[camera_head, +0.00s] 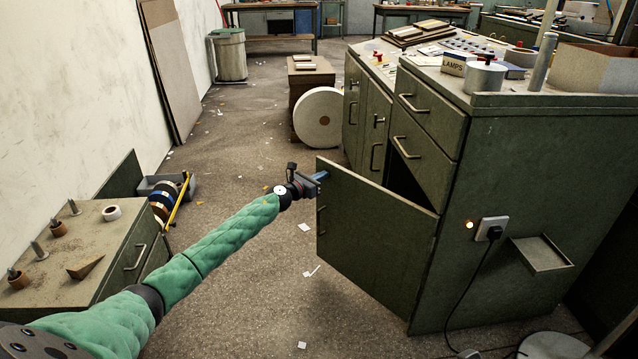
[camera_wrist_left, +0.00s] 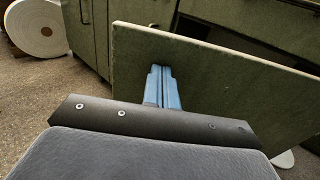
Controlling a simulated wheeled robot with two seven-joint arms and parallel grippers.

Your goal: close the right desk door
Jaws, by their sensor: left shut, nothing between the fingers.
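The right desk door (camera_head: 372,240) is a green panel hinged at its right edge near the desk's front corner. It stands wide open, swung out from the green desk (camera_head: 540,190), with a dark opening behind it. A small handle shows near its free edge. My left gripper (camera_head: 321,175) is at the upper part of the door's free left edge, its fingers shut and empty. In the left wrist view the blue fingers (camera_wrist_left: 160,85) lie together against or just in front of the door (camera_wrist_left: 215,85); contact is unclear. My right gripper is not in view.
Drawers and closed doors (camera_head: 368,130) are left of the opening. A white paper roll (camera_head: 319,118) stands on the floor beyond. A low green cabinet (camera_head: 95,240) is at the left. A socket with a plug (camera_head: 491,229) and a small shelf (camera_head: 541,255) are on the desk's side. Floor left of the door is mostly free.

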